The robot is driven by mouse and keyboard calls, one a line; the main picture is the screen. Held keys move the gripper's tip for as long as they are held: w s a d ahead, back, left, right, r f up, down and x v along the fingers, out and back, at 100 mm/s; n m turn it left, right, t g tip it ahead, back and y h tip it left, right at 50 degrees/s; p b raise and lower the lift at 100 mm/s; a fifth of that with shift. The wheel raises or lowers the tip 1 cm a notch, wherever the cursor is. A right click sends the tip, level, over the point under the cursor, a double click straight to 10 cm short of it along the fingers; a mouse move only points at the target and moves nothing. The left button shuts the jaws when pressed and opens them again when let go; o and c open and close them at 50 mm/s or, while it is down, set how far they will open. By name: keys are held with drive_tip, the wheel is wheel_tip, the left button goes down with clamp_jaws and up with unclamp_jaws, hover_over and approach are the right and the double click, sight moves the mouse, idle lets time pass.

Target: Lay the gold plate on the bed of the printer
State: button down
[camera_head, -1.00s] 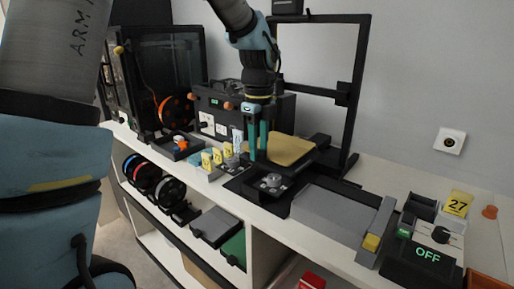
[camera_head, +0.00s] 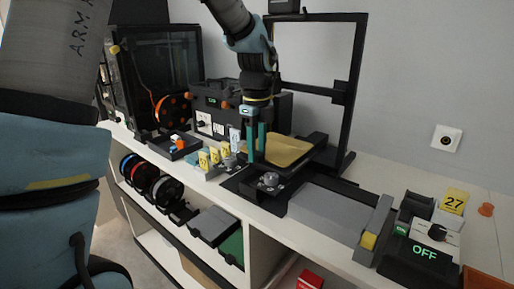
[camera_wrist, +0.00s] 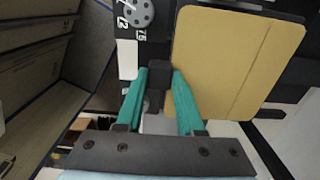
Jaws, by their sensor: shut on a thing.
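The gold plate (camera_head: 288,150) is a flat yellow-gold sheet, roughly level, over the dark bed of the open-frame printer (camera_head: 349,95). My gripper (camera_head: 257,158) points down at the plate's left edge, its teal fingers shut on a small dark piece there. In the wrist view, the gold plate (camera_wrist: 230,60) fills the upper right beside my gripper (camera_wrist: 158,74). The dark piece between the fingertips adjoins the plate's edge and seems to be its tab. The plate hides most of the bed. I cannot tell whether the two touch.
A grey slab (camera_head: 327,211) and a control box reading OFF (camera_head: 425,252) are to the right. A small holder with yellow tags (camera_head: 214,157) and a dark tray (camera_head: 180,146) are to the left. A dark enclosed printer (camera_head: 155,80) stands at the back left.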

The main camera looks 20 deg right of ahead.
drive_tip(key=shift+f+b, duration=0.4)
drive_tip(key=shift+f, duration=0.4)
drive_tip(key=shift+c, duration=2.2)
unclamp_jaws()
drive_tip(key=shift+r, duration=0.15)
drive_tip(key=shift+r+p, duration=1.55)
drive_tip(key=shift+p, duration=0.2)
wheel_tip(320, 180, up, 11)
drive_tip(key=b, duration=0.2)
drive_tip(key=shift+f, duration=0.15)
